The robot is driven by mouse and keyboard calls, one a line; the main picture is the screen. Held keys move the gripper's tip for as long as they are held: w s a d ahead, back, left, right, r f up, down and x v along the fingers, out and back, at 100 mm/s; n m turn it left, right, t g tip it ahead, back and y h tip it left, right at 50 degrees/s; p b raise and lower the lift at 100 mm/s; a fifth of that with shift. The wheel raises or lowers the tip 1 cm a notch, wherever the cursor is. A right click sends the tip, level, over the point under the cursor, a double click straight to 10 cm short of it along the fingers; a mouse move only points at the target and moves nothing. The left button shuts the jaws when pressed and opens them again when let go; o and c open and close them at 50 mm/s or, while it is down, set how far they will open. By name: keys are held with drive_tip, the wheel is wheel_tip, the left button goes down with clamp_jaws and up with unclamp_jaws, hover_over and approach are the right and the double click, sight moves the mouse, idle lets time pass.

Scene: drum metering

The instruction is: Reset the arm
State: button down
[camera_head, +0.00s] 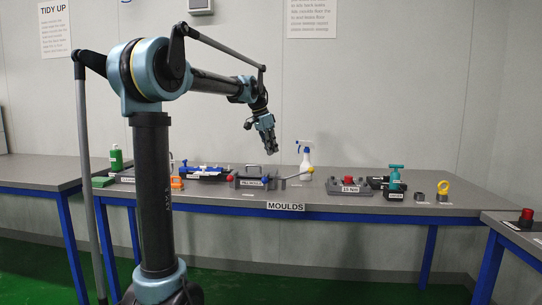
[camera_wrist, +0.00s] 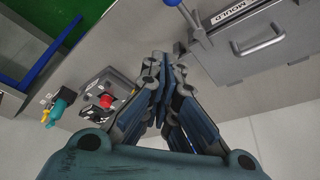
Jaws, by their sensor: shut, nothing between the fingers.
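My arm reaches right from its black and blue column in the head view. My gripper (camera_head: 270,147) hangs above the bench marked MOULDS (camera_head: 330,207), pointing down and to the right, apart from everything on the bench. In the wrist view my gripper (camera_wrist: 162,62) has its fingers together at the tips, with nothing between them.
On the bench stand grey moulds (camera_head: 252,180), a white spray bottle (camera_head: 306,163), a box with a red button (camera_head: 349,184), a teal-handled tool (camera_head: 395,180) and a yellow ring (camera_head: 442,189). Another table with a red button (camera_head: 526,215) is at right. Air around my gripper is clear.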

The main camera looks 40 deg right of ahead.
idle(0.6)
drive_tip(key=w+a+f+n+t, duration=0.1)
drive_tip(key=w+a+f+n, duration=0.15)
drive_tip(key=a, duration=0.95)
drive_tip(key=w+a+f+n+t+y, duration=0.1)
drive_tip(key=a+f+n, duration=0.3)
drive_tip(key=a, duration=0.7)
drive_tip(key=w+a+f+n, duration=0.1)
drive_tip(key=a+f+n, duration=0.3)
drive_tip(key=a, duration=0.8)
drive_tip(key=s+a+f+n+y, duration=0.1)
drive_tip(key=s+a+f+n, duration=0.4)
drive_tip(key=a+f, duration=0.5)
drive_tip(key=s+a+f+n+t+y, duration=0.1)
drive_tip(key=s+a+f+n+y, duration=0.1)
drive_tip(key=s+a+f+n, duration=0.3)
drive_tip(key=s+a+f, duration=0.4)
drive_tip(key=a+f, duration=0.1)
drive_tip(key=a, duration=0.2)
drive_tip(key=shift+s+a+f, duration=0.15)
drive_tip(key=shift+s+f, duration=0.05)
drive_tip(key=shift+f, duration=0.1)
